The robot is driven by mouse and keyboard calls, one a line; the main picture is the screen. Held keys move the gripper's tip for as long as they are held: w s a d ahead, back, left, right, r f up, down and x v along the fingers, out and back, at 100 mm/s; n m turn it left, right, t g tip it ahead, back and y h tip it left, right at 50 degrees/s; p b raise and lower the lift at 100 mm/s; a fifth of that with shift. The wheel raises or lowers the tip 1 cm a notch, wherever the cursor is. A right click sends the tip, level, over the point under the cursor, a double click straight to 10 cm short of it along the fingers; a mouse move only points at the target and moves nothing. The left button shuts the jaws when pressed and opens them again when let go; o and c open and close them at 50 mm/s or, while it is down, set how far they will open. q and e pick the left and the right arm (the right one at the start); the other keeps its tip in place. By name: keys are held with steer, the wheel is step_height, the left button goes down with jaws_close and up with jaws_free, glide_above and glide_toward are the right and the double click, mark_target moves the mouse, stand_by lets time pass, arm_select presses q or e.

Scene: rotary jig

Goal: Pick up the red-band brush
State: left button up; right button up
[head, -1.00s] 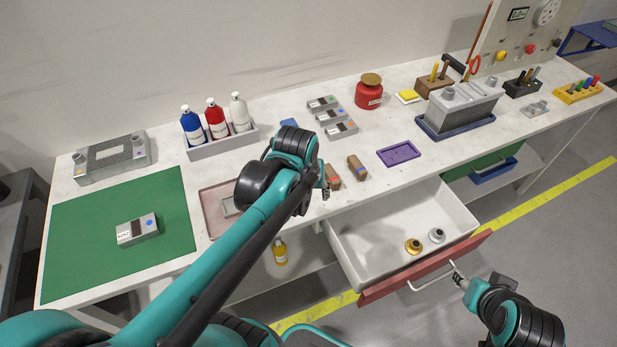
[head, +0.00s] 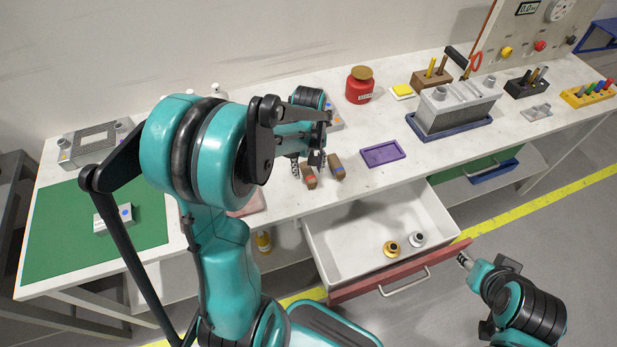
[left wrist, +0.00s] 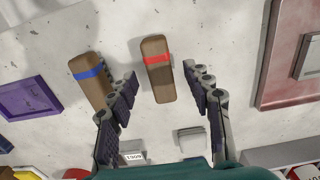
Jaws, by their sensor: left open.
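The red-band brush (head: 310,180) is a brown block with a red band, lying on the table behind the drawer. The left wrist view shows the red-band brush (left wrist: 157,70) between my left gripper's spread fingers, with gaps on both sides. My left gripper (head: 305,161) is open and empty, above and just behind the brush in the head view. The similar blue-band brush (head: 337,168) lies beside it; in the left wrist view the blue-band brush (left wrist: 90,78) is close to one finger. My right gripper (head: 464,259) is near the drawer front; its jaws are too small to read.
A purple tray (head: 383,153) lies to the right of the brushes. The open drawer (head: 350,240) holds two small round parts, one gold (head: 391,248) and one silver (head: 417,240). A pinkish tray (head: 250,203) is partly hidden by my left arm.

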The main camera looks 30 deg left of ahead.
arm_select(q)
steer(key=shift+f, duration=1.1)
steer(key=shift+f+b, duration=0.25)
steer(key=shift+b, duration=0.15)
jaws_close()
